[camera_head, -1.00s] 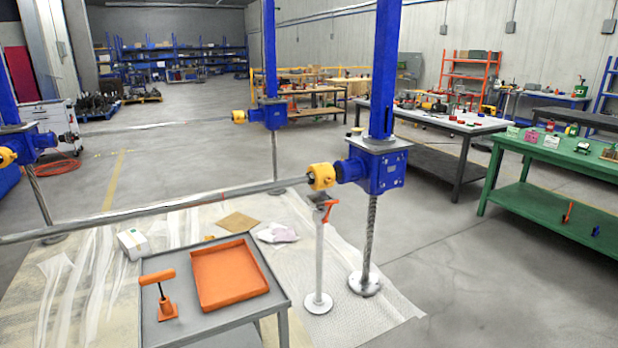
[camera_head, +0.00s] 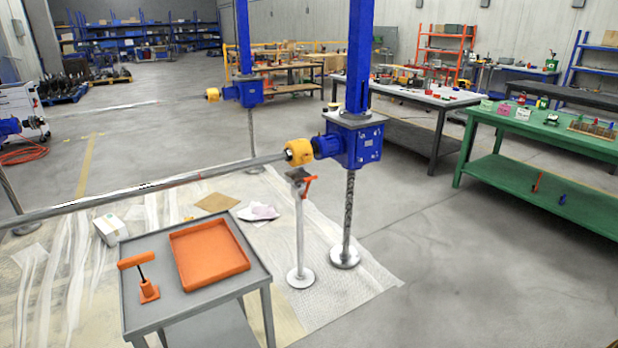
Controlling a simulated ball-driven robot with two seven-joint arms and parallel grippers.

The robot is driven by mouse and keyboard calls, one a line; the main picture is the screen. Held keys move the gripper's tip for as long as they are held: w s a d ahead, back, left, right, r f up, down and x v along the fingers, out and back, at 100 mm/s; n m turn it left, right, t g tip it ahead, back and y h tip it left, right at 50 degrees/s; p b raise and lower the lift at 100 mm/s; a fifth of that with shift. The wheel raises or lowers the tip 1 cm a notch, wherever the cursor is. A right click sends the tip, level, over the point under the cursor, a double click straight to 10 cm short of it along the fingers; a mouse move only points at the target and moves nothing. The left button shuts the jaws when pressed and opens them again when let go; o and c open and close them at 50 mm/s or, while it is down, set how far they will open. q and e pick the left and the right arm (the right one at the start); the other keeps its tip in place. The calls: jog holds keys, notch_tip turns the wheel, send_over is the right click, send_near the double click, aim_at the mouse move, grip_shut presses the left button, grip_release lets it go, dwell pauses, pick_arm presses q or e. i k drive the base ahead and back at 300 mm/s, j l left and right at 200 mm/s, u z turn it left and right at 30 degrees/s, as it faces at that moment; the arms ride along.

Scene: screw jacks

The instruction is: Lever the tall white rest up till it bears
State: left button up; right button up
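The tall white rest (camera_head: 299,235) is a slim white post standing upright on a round white base. It has a dark head (camera_head: 297,175) and an orange lever (camera_head: 309,187) on its right side near the top. The head is just below the near yellow coupling (camera_head: 299,152) and the end of the long grey shaft (camera_head: 150,187). I cannot tell whether the head touches the shaft. The coupling sits beside the blue screw jack gearbox (camera_head: 359,143). Neither of my grippers is in view.
A grey cart (camera_head: 180,309) with an orange tray (camera_head: 210,255) and an orange-handled tool (camera_head: 141,275) stands left of the rest. Plastic sheeting (camera_head: 340,296) covers the floor under it. A green bench (camera_head: 560,146) is at the right. The floor between is clear.

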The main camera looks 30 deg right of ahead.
aim_at(309, 179)
jog(key=i+l, duration=0.1)
jog(key=l, duration=0.35)
jog(key=i+l, duration=0.1)
jog(key=l, duration=0.35)
jog(key=i+l, duration=0.1)
jog(key=l, duration=0.3)
jog(key=i+l, duration=0.1)
jog(key=l, duration=0.35)
jog(key=i+l, duration=0.1)
jog(key=l, duration=0.35)
